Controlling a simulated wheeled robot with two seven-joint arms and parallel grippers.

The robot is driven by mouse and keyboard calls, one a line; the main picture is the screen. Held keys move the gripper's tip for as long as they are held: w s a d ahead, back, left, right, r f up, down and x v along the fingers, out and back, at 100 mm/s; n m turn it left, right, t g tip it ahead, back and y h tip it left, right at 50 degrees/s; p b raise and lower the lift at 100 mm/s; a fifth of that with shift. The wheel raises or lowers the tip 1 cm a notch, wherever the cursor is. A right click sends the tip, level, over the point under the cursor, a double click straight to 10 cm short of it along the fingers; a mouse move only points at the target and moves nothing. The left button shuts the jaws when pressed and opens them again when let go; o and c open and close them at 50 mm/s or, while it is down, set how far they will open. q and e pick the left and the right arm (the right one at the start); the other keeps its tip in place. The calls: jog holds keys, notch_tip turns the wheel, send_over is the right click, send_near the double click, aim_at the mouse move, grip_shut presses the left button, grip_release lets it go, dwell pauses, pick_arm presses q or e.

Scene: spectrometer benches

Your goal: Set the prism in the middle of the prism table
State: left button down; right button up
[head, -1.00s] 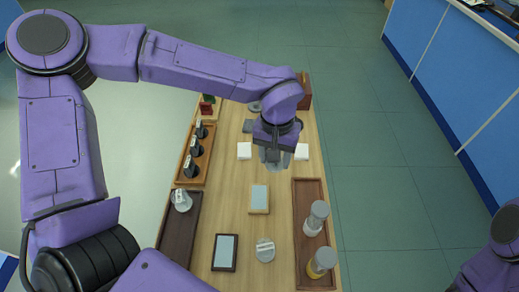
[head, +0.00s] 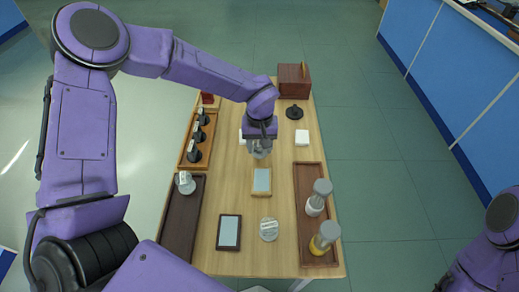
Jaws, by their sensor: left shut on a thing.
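My left gripper (head: 260,151) is above the middle of the wooden bench, just beyond a small framed plate. It points down with its fingers shut on a small pale thing, probably the prism, which the fingers mostly hide. I cannot tell how the held thing is turned or how high it is. No prism table can be made out for certain; my left arm and gripper cover part of the bench's far middle. My right arm shows at the lower right edge, with its gripper out of the picture.
A right tray (head: 302,190) holds two capped jars. A left rack (head: 186,157) holds black holders. A brown box (head: 294,80) stands at the back.

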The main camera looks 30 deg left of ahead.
pick_arm(q)
notch_tip(320, 180, down, 3)
jog(key=shift+w+r, duration=0.15)
jog(key=shift+r, duration=0.05)
jog(key=shift+d+r, duration=0.1)
jog(key=shift+s, duration=0.2)
jog(key=shift+c, duration=2.4)
grip_release()
jog(key=shift+f, duration=0.2)
